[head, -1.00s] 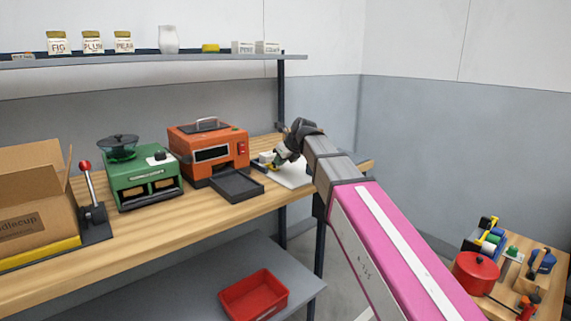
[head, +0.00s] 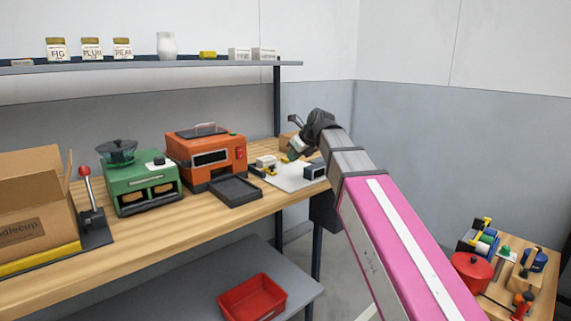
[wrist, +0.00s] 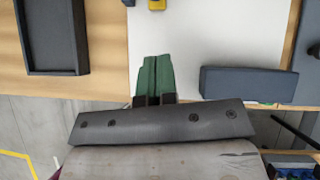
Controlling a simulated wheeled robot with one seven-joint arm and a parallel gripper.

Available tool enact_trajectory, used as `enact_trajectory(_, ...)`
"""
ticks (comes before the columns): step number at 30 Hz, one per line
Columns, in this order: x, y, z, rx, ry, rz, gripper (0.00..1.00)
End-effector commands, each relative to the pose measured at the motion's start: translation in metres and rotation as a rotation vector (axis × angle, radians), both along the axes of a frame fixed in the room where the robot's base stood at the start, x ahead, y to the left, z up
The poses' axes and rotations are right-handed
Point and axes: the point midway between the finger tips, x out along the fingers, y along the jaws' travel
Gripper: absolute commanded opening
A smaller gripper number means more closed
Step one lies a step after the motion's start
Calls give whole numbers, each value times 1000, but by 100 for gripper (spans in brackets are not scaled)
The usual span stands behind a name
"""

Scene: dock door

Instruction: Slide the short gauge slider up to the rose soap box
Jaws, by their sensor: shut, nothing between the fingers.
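My gripper (head: 295,152) is above the white board (head: 285,182) at the right end of the bench. In the wrist view its green fingers (wrist: 155,76) are pressed together and empty over the board (wrist: 205,40). A dark block (head: 315,171) lies at the board's right side; the wrist view shows it (wrist: 250,85) right of the fingers, apart from them. A small white and yellow piece (head: 265,163) stands at the board's left; a yellow bit (wrist: 157,4) shows at the wrist view's top edge. I cannot tell which piece is the short gauge slider, nor make out a rose soap box.
An orange oven-like machine (head: 205,152) with a dark tray (head: 236,190) stands left of the board. A brown box (head: 287,141) is behind my gripper. A green machine (head: 142,185), a lever (head: 90,200) and a cardboard box (head: 35,205) stand further left.

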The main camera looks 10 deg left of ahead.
Motion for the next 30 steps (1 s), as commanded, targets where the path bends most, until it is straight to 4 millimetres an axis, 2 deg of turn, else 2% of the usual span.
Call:
enact_trajectory(3,-7,-10,15,0,-1,-1,0)
enact_trajectory(9,-12,-20,29,0,-1,-1,0)
enact_trajectory(14,-5,-14,34,-21,8,19,52)
enact_trajectory(22,31,28,42,-177,79,158,52)
enact_trajectory(27,41,44,44,-246,111,221,52)
enact_trajectory(30,42,47,43,-262,120,235,52)
